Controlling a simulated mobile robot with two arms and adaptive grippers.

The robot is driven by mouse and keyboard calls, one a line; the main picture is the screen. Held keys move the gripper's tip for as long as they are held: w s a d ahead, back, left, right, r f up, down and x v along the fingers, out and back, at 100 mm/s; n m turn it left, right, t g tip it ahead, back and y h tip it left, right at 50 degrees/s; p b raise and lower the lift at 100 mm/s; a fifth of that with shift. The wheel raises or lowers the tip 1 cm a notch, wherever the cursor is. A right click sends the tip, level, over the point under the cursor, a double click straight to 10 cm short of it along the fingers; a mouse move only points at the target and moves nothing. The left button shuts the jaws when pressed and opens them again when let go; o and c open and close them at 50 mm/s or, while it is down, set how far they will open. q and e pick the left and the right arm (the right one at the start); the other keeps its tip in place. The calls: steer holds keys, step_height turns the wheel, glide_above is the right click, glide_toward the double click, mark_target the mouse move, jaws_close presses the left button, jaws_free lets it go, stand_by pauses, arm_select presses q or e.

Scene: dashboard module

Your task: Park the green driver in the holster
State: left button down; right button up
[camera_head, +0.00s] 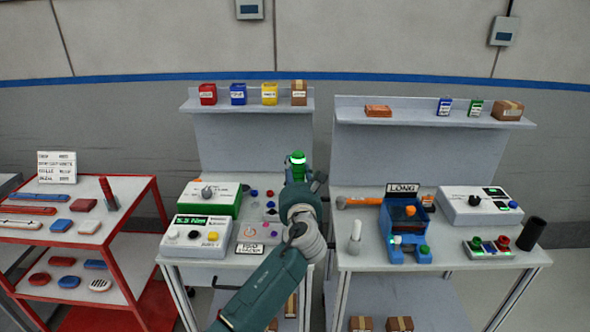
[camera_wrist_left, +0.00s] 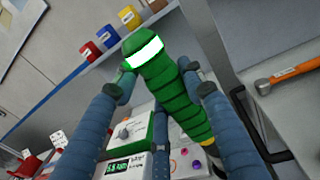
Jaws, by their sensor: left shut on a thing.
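The green driver (camera_head: 298,158) is upright above the left bench in the head view, with a white band near its top. My left gripper (camera_head: 297,176) is shut on it; my own arm hides its lower part. In the left wrist view the driver (camera_wrist_left: 165,75) stands between the two fingers of the gripper (camera_wrist_left: 160,95), slightly tilted in the picture. A black tube (camera_head: 531,233) stands at the right end of the right bench; I cannot tell for sure whether it is the holster. My right gripper is not in view.
The left bench carries a green-sided box (camera_head: 209,198) and a white meter (camera_head: 196,236). The right bench holds an orange-handled hammer (camera_head: 360,201), a blue fixture (camera_head: 405,228), a white post (camera_head: 354,238) and a button box (camera_head: 487,248). A red cart (camera_head: 130,240) stands left.

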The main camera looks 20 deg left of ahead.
arm_select(q)
steer(key=shift+f+b, duration=2)
steer(key=shift+f, duration=1.3)
steer(key=shift+p, duration=0.3)
